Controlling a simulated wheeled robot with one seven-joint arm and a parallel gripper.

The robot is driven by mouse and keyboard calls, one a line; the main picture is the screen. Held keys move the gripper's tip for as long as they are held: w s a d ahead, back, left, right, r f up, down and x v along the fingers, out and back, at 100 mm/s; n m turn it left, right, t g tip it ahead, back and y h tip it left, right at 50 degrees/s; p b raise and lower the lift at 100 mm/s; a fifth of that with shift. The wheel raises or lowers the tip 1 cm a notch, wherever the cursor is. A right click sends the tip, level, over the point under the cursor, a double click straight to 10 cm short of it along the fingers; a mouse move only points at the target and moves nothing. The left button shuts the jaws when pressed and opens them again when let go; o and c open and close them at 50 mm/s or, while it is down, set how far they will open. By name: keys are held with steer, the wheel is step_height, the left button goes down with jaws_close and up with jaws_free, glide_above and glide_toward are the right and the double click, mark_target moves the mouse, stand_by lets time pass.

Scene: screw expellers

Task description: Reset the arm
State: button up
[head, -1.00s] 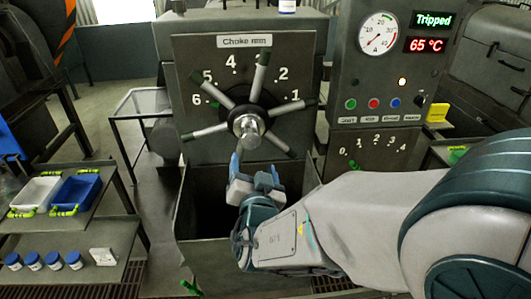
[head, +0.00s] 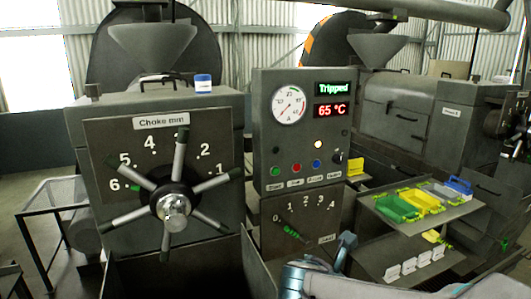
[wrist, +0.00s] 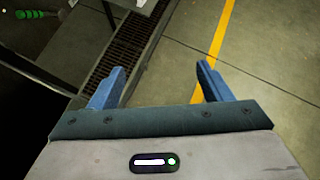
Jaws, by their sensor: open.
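My gripper (wrist: 160,84) is open and empty in the wrist view, with its two blue fingers apart above the floor. In the head view my gripper (head: 345,248) shows only in part at the bottom edge, in front of the lower panel and right of the choke wheel. My pale forearm runs off the bottom right of that view. The choke wheel (head: 172,207) with its several spokes stands clear of my gripper at the left.
The control panel (head: 300,128) reads "Tripped" and 65 °C. A shelf with coloured trays (head: 398,206) stands to the right, with white cards (head: 408,266) below. In the wrist view, a floor grate (wrist: 120,45) and a yellow line (wrist: 215,45) lie under my gripper.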

steer(key=s+a+f+m+g+y+b, duration=0.1)
steer(key=s+m+y, duration=0.2)
steer(key=m, duration=1.1)
steer(key=s+a+f+m+g+y+b, duration=0.1)
steer(key=s+m+y, duration=0.3)
steer(key=m, duration=1)
steer(key=s+f+g, duration=0.1)
steer(key=s, duration=0.1)
steer(key=shift+s+a+y, duration=0.15)
steer(key=shift+s+y, duration=0.15)
steer(key=shift+f, duration=0.1)
